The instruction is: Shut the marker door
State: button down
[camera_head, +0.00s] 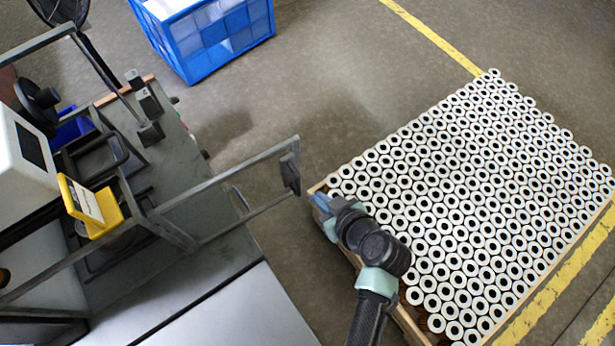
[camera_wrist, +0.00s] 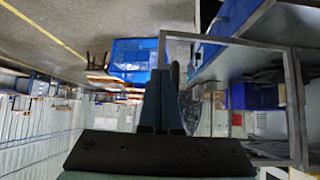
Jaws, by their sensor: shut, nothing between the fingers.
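The marker door is a grey metal frame (camera_head: 225,182). It stands open, sticking out to the right from the marker machine (camera_head: 100,185) in the head view. A dark handle block (camera_head: 290,174) sits at its free end. My gripper (camera_head: 318,202) is shut and empty, just right of and below that free end, with a small gap seeming to lie between them. In the wrist view, my shut fingers (camera_wrist: 163,80) overlap the near upright of the door frame (camera_wrist: 230,40). The fingers hide part of that upright, so contact cannot be told there.
A pallet of white filter cartridges (camera_head: 480,200) lies under and right of my arm. A blue crate (camera_head: 215,40) stands at the back. A yellow part (camera_head: 95,208) and a white box (camera_head: 22,160) are at the machine. Grey floor is clear between crate and door.

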jog(key=shift+w+a+f+p, duration=0.25)
jog(key=shift+w+a, duration=0.25)
jog(key=shift+w, duration=0.3)
jog(key=shift+w+a+f+p, duration=0.2)
jog(key=shift+w+a+p, duration=0.2)
jog(key=shift+w, duration=0.4)
jog(key=shift+w+a+f+p, duration=0.25)
jog(key=shift+w+a, duration=0.3)
jog(key=shift+w, duration=0.25)
